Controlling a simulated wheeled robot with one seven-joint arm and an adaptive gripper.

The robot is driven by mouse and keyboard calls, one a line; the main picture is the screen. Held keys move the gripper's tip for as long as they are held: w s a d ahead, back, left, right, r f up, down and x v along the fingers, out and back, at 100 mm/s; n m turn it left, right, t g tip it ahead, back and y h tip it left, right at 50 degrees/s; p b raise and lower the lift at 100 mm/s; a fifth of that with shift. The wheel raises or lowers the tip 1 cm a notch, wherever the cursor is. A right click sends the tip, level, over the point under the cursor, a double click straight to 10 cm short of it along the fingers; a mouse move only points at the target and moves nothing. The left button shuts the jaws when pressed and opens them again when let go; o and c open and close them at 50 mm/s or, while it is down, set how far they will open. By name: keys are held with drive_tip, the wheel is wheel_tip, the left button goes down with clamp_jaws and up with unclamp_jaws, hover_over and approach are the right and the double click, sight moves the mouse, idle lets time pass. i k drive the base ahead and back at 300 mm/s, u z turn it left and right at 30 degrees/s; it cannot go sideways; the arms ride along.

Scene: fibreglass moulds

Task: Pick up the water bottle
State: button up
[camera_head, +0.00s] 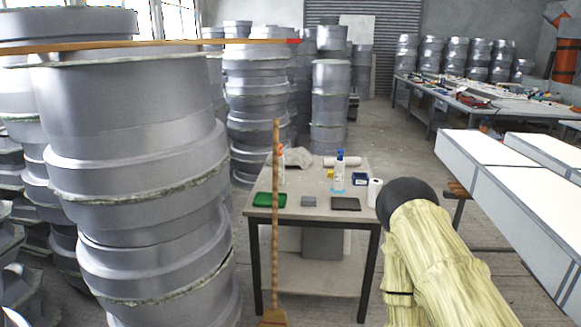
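A small work table (310,212) stands ahead in the middle of the head view. On it, toward the back right, a white bottle with a blue top (339,174) stands upright. Its label is too small to read, so I cannot tell for sure that it is the water bottle. Another pale bottle with an orange-red top (281,165) stands at the table's back left, partly behind a broom handle. Part of my arm shows at the lower right, to the right of the table. My gripper is not in view.
The table also holds a green tray (270,199), a dark flat pad (346,204), a blue box (360,179) and a white roll (374,192). A broom (275,230) stands upright before the table. Stacked grey moulds (140,180) crowd the left; white-topped benches (530,200) line the right.

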sight(340, 162)
drive_tip(key=u, duration=0.1)
drive_tip(key=i, duration=1.65)
drive_tip(key=u, duration=0.05)
